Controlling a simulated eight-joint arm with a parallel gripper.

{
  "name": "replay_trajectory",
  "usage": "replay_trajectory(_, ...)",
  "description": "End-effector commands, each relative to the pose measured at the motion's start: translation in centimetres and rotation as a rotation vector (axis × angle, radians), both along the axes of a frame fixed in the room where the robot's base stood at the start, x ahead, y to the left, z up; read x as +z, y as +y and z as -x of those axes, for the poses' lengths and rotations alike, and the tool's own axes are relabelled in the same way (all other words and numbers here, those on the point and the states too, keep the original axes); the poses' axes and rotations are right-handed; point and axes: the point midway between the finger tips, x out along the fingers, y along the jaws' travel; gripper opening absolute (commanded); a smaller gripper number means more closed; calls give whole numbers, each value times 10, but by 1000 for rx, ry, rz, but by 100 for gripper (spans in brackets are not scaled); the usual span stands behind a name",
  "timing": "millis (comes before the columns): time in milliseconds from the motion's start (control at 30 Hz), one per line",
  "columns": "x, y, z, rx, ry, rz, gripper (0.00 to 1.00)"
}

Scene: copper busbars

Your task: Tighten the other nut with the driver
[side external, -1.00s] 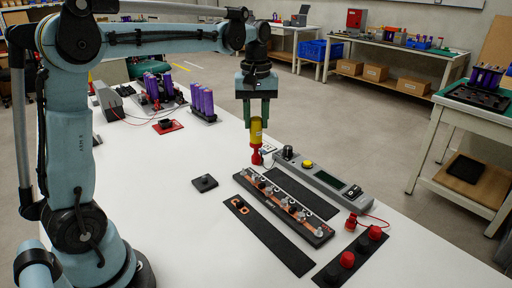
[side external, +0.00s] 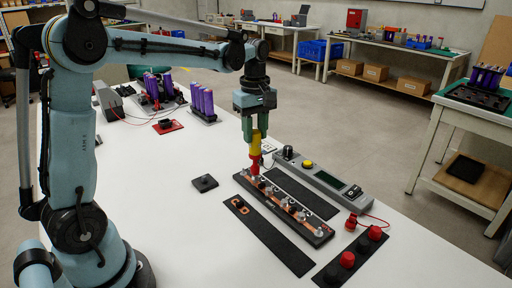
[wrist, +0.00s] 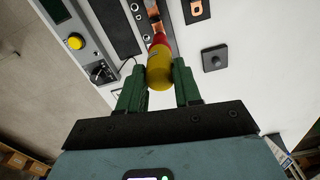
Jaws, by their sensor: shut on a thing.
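The driver (side external: 255,152) has a yellow body and a red lower end. My gripper (side external: 256,138) is shut on its yellow body and holds it upright over the far-left end of the black busbar block (side external: 325,237). The red end is down at that end of the block; whether it touches a nut is hidden. The block carries copper bars (side external: 284,207) with several silver nuts or studs along it. In the wrist view the driver (wrist: 158,72) sits between the green fingers of my gripper (wrist: 159,86), and its red end covers what lies under it.
A grey meter unit (side external: 325,180) with a yellow button lies behind the block. A small black square piece (side external: 204,183) sits to the left. Red and black knobs (side external: 347,259) stand at the right.

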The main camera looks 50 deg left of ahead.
Motion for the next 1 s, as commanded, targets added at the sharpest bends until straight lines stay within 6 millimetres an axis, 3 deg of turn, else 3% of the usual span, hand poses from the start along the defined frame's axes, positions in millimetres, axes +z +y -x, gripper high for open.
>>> replay_trajectory(200, 0, 0, 0, 246, 0, 0, 0)
replay_trajectory(467, 0, 0, 0, 383, 0, 0, 0)
replay_trajectory(1000, 0, 0, 0, 1037, 0, 0, 0)
